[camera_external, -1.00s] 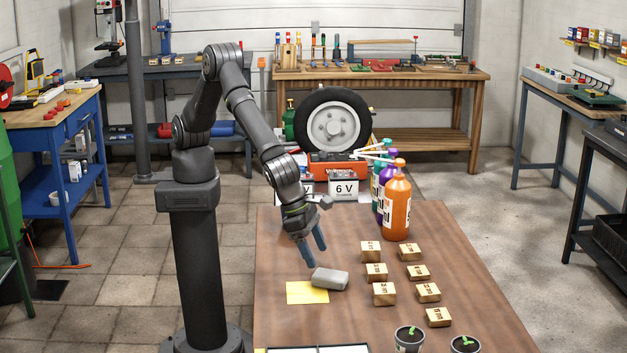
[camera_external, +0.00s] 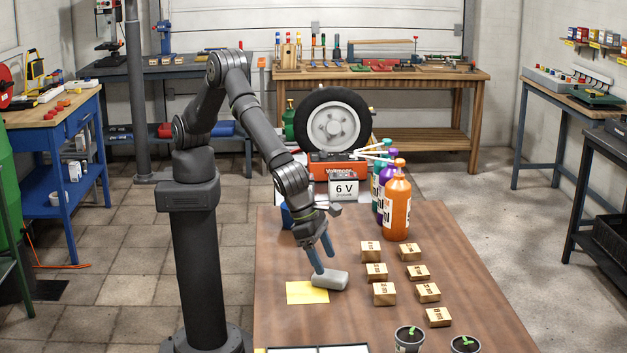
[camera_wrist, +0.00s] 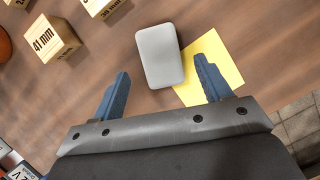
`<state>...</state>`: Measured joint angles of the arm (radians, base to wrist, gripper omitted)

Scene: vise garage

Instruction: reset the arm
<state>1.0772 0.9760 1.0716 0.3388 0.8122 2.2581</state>
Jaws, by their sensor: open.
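My gripper (camera_external: 322,258) is open, with its blue fingers pointing down over the wooden table, just behind a grey rounded block (camera_external: 330,279). In the wrist view my gripper (camera_wrist: 162,95) has its fingers wide apart with nothing between them. The grey block (camera_wrist: 160,56) lies ahead of the fingertips there. The block rests at the edge of a yellow sheet (camera_external: 305,293), partly on it as far as I can tell. The yellow sheet also shows in the wrist view (camera_wrist: 222,58), behind the right finger.
Several wooden blocks with printed labels (camera_external: 384,294) stand right of the grey block. Colored bottles (camera_external: 396,205) and a 6 V battery (camera_external: 344,188) stand at the table's back. Two small plant pots (camera_external: 409,339) are at the front.

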